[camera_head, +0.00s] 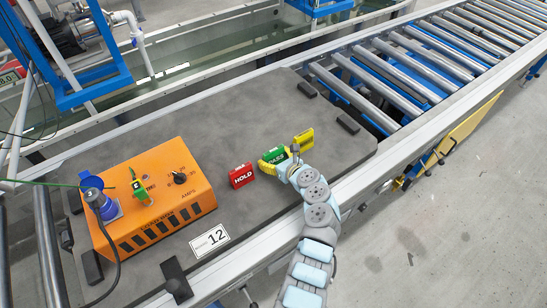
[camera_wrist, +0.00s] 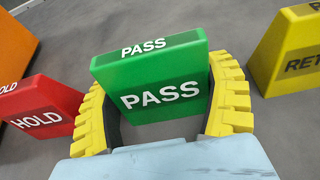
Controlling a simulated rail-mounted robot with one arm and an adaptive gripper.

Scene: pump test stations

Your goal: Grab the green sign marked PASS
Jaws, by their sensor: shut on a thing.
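The green PASS sign (camera_wrist: 158,90) stands upright between the two yellow ridged fingers of my gripper (camera_wrist: 165,115) in the wrist view. The fingers are shut on its left and right sides. In the head view, the green sign (camera_head: 276,155) shows at the end of my arm, partly hidden by my gripper (camera_head: 277,160). It is at or very near the grey board's surface; I cannot tell whether it is lifted.
A red HOLD sign (camera_head: 241,175) stands close on the left and a yellow sign (camera_head: 304,139) close on the right. An orange box (camera_head: 150,200) with a cable is on the grey board (camera_head: 225,120) further left. A roller conveyor (camera_head: 420,65) is at the upper right.

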